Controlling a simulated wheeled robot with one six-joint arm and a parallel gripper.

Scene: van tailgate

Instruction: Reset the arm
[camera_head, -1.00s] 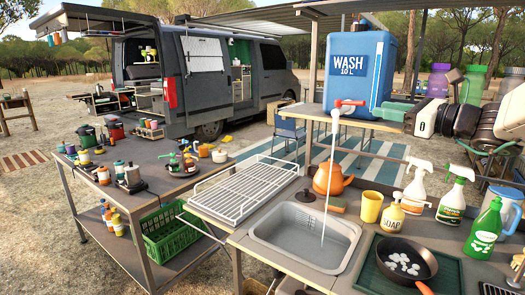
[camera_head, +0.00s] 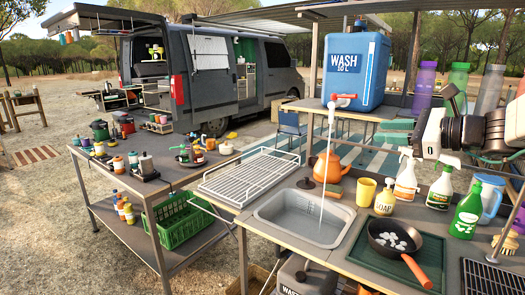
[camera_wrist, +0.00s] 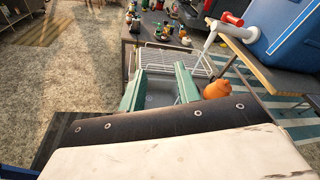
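My arm reaches in from the right edge in the camera_head view. My gripper (camera_head: 397,131) has green fingers and is to the right of the red tap (camera_head: 342,101), apart from it. In the camera_wrist view the two fingers of my gripper (camera_wrist: 160,68) are spread with nothing between them, so it is open. The tap is on the blue WASH container (camera_head: 355,70), and water (camera_head: 328,150) runs from its white spout into the sink (camera_head: 302,220).
An orange kettle (camera_head: 325,167), a yellow cup (camera_head: 365,191), spray bottles (camera_head: 406,180) and a pan (camera_head: 395,237) stand around the sink. Tall bottles (camera_head: 458,78) are behind my arm. A wire rack (camera_head: 248,175) lies left of the sink. The air above the rack is clear.

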